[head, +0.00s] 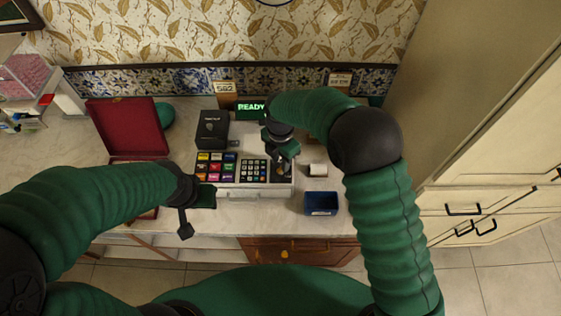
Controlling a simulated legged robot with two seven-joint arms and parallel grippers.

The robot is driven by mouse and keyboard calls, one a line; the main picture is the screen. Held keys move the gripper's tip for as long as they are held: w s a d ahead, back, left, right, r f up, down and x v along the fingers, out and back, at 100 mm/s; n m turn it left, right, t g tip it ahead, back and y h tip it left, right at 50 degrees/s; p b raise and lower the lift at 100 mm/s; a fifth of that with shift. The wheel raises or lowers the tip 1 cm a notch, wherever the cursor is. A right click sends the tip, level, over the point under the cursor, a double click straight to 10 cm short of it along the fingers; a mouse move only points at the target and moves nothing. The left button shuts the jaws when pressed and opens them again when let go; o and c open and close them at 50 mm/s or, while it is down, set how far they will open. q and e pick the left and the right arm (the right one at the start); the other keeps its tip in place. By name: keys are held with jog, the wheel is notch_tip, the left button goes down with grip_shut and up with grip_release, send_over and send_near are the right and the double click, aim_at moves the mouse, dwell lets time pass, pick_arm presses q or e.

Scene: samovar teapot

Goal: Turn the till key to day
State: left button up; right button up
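The till (240,190) stands on the marble counter, with coloured keys on its left, a number pad in the middle and a green display (251,110) reading "READY" behind. My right gripper (281,165) points down over the right part of the till, just right of the number pad. It covers that area, so I cannot make out the till key or its position. Whether its fingers are shut on anything is too small to tell. My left gripper (192,215) is at the till's front left corner, near the counter edge; its fingers are not clear.
A black box (213,129) stands behind the coloured keys. An open red case (127,128) is at left. A blue tray (320,204) and a small pale block (317,170) lie right of the till. A tall cream cabinet (480,110) bounds the right side.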

jog(key=shift+s+f, duration=0.15)
jog(key=shift+f, duration=0.45)
jog(key=shift+s+f, duration=0.15)
jog(key=shift+f, duration=0.4)
jog(key=shift+w, duration=0.15)
jog(key=c, duration=0.3)
grip_shut()
